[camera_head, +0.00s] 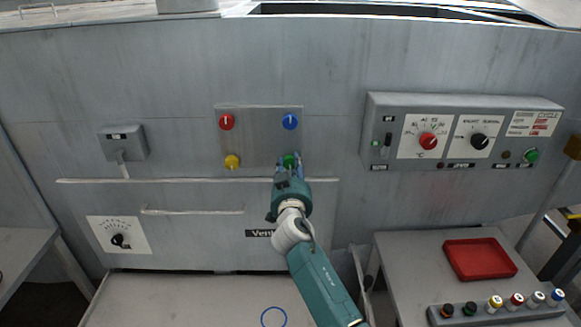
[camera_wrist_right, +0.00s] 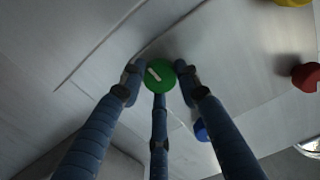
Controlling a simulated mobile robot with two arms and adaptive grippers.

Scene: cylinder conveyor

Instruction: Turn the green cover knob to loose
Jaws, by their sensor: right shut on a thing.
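The green knob (camera_head: 288,160) is at the lower right of a metal plate (camera_head: 258,130) on the grey machine front. In the right wrist view the green knob (camera_wrist_right: 159,74) has a white pointer mark lying diagonally. My right gripper (camera_head: 289,168) is at the knob, with its blue fingers around it; in the right wrist view the fingers (camera_wrist_right: 160,78) close on it from the sides and below. The gripper hides part of the knob in the head view. My left gripper is not in view.
Red (camera_head: 227,122), blue (camera_head: 290,121) and yellow (camera_head: 232,161) knobs share the plate. A control box (camera_head: 375,107) with dials is at right. Below it a red tray (camera_head: 480,259) and several small coloured-top cylinders sit on a side table (camera_head: 405,265). A long handle rail (camera_head: 130,180) runs nearby.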

